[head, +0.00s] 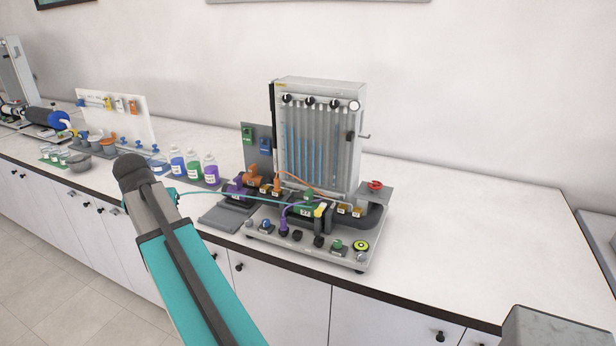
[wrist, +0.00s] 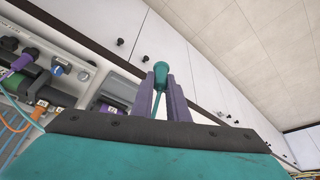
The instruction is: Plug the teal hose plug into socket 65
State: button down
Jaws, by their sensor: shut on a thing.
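In the wrist view my gripper (wrist: 165,90) has its two purple fingers shut on the teal hose plug (wrist: 161,69). The plug's rounded teal end shows above the fingertips, and a thin teal strand runs down between them. In the head view my arm hides the gripper and plug, and a teal hose (head: 235,195) stretches from behind the arm to the manometer board (head: 318,135). The board's base (head: 262,240) carries several coloured plugs and sockets. Small labels show there, but I cannot read the number 65. The held plug is apart from the board, off to its left.
Bottles with blue, green and purple contents (head: 193,168) stand left of the board. A grey tray (head: 222,218) lies by its front left. A red knob (head: 375,185) is at its right. The white counter (head: 470,220) is clear on the right.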

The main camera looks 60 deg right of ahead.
jog(key=s+d+r+m+g+p, duration=0.2)
jog(key=s+d+m, duration=0.5)
jog(key=d, duration=0.7)
jog(key=s+d+r+m+g+p, duration=0.1)
jog(key=s+d+m+g+p, duration=0.1)
jog(key=s+d+m, duration=0.4)
jog(key=s+d+r+m+g+y+p, duration=0.1)
jog(key=s+d+m, duration=0.5)
jog(key=s+d, duration=1)
jog(key=s+r+g+p, duration=0.1)
jog(key=s+p, duration=0.1)
jog(key=s, duration=0.8)
jog(key=shift+d+r, duration=0.2)
jog(key=shift+r, duration=0.05)
jog(key=shift+f, duration=0.25)
jog(key=shift+f+b, duration=0.55)
jog(key=shift+f, duration=0.9)
jog(key=shift+w+f+b, duration=0.1)
jog(key=shift+f+b, duration=0.45)
jog(key=shift+f, duration=0.3)
jog(key=c, duration=1.6)
grip_release()
jog(key=shift+c, duration=0.2)
